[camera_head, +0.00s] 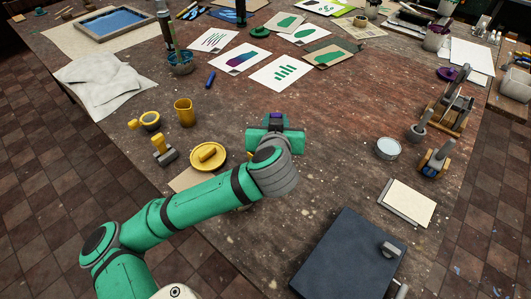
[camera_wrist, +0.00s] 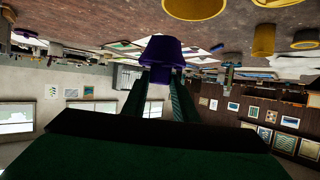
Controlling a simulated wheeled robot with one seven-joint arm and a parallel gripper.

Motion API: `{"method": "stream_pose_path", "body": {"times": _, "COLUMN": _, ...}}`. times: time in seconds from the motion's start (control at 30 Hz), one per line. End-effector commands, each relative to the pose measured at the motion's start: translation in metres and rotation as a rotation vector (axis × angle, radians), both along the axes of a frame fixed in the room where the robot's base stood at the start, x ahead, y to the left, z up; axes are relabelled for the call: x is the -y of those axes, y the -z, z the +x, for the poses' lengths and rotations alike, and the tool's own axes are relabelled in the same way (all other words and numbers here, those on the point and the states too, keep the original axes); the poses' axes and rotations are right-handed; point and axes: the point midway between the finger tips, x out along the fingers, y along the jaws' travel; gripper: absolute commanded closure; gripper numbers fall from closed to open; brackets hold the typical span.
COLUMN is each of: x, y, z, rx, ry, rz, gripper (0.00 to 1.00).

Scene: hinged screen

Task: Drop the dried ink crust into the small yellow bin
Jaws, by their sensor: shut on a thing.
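My gripper (camera_head: 275,128) is over the middle of the table, shut on a small dark purple piece (camera_wrist: 161,52). The piece is blunt and tapered, with a wider band, and sits between the fingertips in the wrist view. I cannot tell for sure that it is the dried ink crust. In the head view only a bit of purple (camera_head: 276,116) shows at the gripper. A small yellow cup-shaped container (camera_head: 184,112), likely the yellow bin, stands upright to the left of my gripper, apart from it. A yellow container also shows in the wrist view (camera_wrist: 263,41).
A yellow dish (camera_head: 220,165) with a piece in it, a yellow-handled tool (camera_head: 163,150) and a yellow ring-like item (camera_head: 150,120) lie near the container. A blue marker (camera_head: 210,79) and printed sheets lie behind. A dark book-like slab (camera_head: 347,255) is at front right.

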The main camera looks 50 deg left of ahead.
Motion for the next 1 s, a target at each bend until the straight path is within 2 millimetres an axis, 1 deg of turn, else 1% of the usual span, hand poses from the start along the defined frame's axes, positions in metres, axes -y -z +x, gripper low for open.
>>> {"method": "stream_pose_path", "body": {"times": 0.03, "x": -0.009, "y": -0.008, "z": 0.002, "rx": 0.004, "ry": -0.041, "rz": 0.0, "gripper": 0.96}}
{"method": "stream_pose_path", "body": {"times": 0.1, "x": -0.02, "y": -0.016, "z": 0.002, "rx": 0.009, "ry": -0.092, "rz": -0.003, "gripper": 0.96}}
{"method": "stream_pose_path", "body": {"times": 0.2, "x": -0.029, "y": -0.02, "z": 0.0, "rx": 0.012, "ry": -0.135, "rz": -0.01, "gripper": 0.96}}
{"method": "stream_pose_path", "body": {"times": 0.27, "x": -0.03, "y": -0.018, "z": 0.0, "rx": 0.013, "ry": -0.145, "rz": -0.011, "gripper": 0.96}}
{"method": "stream_pose_path", "body": {"times": 0.37, "x": -0.03, "y": -0.011, "z": -0.001, "rx": 0.012, "ry": -0.145, "rz": -0.01, "gripper": 0.96}}
{"method": "stream_pose_path", "body": {"times": 0.7, "x": -0.031, "y": 0.025, "z": -0.001, "rx": 0.013, "ry": -0.144, "rz": -0.01, "gripper": 0.96}}
{"method": "stream_pose_path", "body": {"times": 0.8, "x": -0.03, "y": 0.032, "z": -0.001, "rx": 0.012, "ry": -0.143, "rz": -0.011, "gripper": 0.96}}
{"method": "stream_pose_path", "body": {"times": 1.0, "x": -0.031, "y": 0.038, "z": -0.001, "rx": 0.013, "ry": -0.143, "rz": -0.009, "gripper": 0.96}}
